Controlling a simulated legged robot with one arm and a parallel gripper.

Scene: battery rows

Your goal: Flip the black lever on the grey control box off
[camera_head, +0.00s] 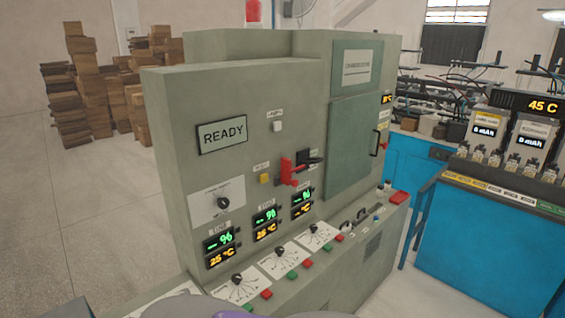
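The grey control box (270,120) stands in the middle of the camera_head view, its front panel facing me at an angle. The black lever (311,160) is on this panel, right of centre, and sticks out roughly level to the right. A red lever or handle (287,173) is close beside it on the left and partly overlaps its mount. Whether they are one switch or two, I cannot tell. My gripper is not in view, and nothing touches the lever.
A sloped console with knobs (237,279) juts out below. A blue battery bench (480,240) stands at right. Stacked cardboard boxes (95,100) are at the back left; the left floor is clear.

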